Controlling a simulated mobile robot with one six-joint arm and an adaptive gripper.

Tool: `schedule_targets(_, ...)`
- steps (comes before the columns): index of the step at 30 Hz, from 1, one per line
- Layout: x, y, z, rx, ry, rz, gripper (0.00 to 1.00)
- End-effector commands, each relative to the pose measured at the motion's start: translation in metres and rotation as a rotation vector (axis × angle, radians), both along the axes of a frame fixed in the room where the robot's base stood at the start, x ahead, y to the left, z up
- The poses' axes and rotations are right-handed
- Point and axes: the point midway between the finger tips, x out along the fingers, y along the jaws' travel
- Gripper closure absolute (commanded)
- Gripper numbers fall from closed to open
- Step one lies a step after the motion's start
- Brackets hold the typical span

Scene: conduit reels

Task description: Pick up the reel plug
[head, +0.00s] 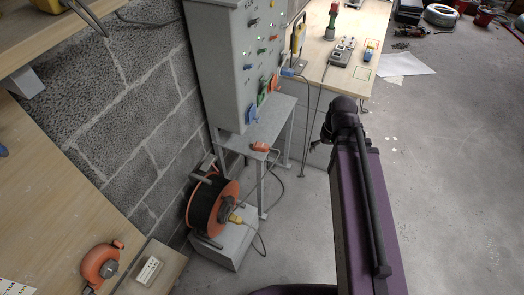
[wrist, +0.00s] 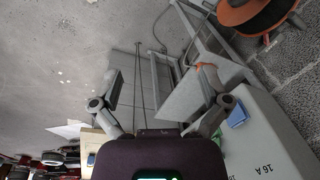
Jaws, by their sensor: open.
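An orange plug (head: 262,147) lies at the front of the small grey metal stand (head: 272,112) in the head view, with a dark cable hanging from it; I take it to be the reel plug. In the wrist view, a bit of orange (wrist: 206,66) shows at the right fingertip, mostly hidden behind it, perhaps the same plug. My gripper (wrist: 161,76) is open with nothing between its fingers. In the head view my arm hides the gripper itself. The orange and black cable reel (head: 212,205) stands low by the wall; a yellow connector (head: 236,218) is at its side.
A grey socket cabinet (head: 225,70), with colored sockets, stands on the stand and shows large at lower right in the wrist view (wrist: 262,140). A wooden workbench (head: 312,62) is behind. Floor at right is mostly clear.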

Motion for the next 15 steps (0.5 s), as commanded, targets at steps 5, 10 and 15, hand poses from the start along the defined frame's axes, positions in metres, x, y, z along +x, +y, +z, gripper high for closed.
schedule_targets(5,0.023,0.014,-0.042,0.096,-0.025,0.117,0.04)
schedule_targets(10,0.043,0.028,-0.071,0.194,-0.064,0.237,0.04)
schedule_targets(15,0.063,0.042,-0.098,0.288,-0.115,0.355,0.04)
